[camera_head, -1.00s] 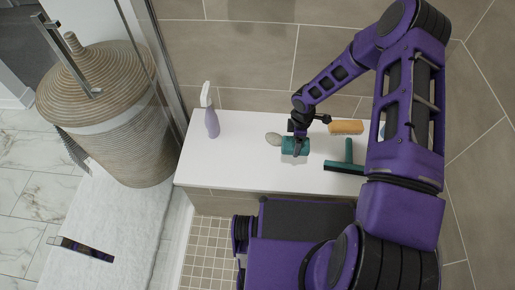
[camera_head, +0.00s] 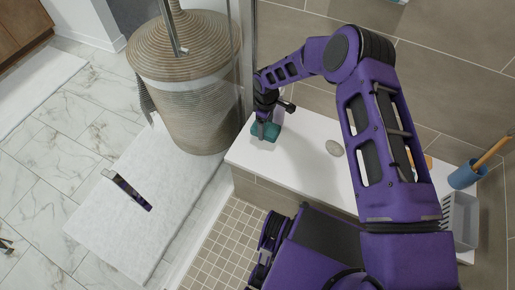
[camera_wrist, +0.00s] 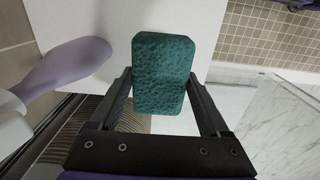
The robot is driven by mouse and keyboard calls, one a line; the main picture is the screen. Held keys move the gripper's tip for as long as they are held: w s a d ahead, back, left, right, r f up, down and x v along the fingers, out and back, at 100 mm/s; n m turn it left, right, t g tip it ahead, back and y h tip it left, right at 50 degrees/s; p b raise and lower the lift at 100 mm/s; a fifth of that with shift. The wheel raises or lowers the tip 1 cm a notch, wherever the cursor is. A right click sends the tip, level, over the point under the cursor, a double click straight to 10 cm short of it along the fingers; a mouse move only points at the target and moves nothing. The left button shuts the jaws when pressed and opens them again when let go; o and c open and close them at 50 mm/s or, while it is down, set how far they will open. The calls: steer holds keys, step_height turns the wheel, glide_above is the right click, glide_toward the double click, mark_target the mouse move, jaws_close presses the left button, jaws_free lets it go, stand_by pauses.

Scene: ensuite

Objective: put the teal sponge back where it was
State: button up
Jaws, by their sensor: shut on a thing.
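My gripper (camera_head: 262,127) is shut on the teal sponge (camera_head: 270,132), at the left end of the white bench (camera_head: 300,150). In the wrist view the sponge (camera_wrist: 163,70) is a rough-textured block held between the two fingers of my gripper (camera_wrist: 160,95). I cannot tell whether the sponge touches the bench top. A lavender spray bottle (camera_wrist: 68,64) is close to the left of the sponge in the wrist view. In the head view the bottle is hidden, apparently behind my arm.
An orange block (camera_head: 428,161) is mostly hidden by my arm. A blue cup (camera_head: 464,177) and a pale caddy (camera_head: 460,222) stand at the right end. A wicker hamper (camera_head: 190,90) stands left, beyond the glass panel.

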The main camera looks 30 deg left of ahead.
steer(key=shift+s+a+f, duration=0.1)
steer(key=shift+s+a, duration=0.2)
steer(key=shift+a, duration=0.3)
steer(key=shift+s+a+f, duration=0.1)
steer(key=shift+s+a, duration=0.2)
steer(key=shift+a, duration=0.3)
glide_above(257, 148)
step_height(257, 148, down, 5)
steer(key=shift+w+f+b, duration=0.1)
steer(key=shift+f+b, duration=0.1)
steer(key=shift+b, duration=0.25)
steer(key=shift+f+b, duration=0.3)
steer(key=shift+f, duration=1.7)
steer(key=shift+f, duration=0.2)
steer(key=o, duration=1.3)
step_height(257, 148, up, 12)
steer(key=shift+r+p, duration=0.2)
steer(key=shift+p, duration=0.65)
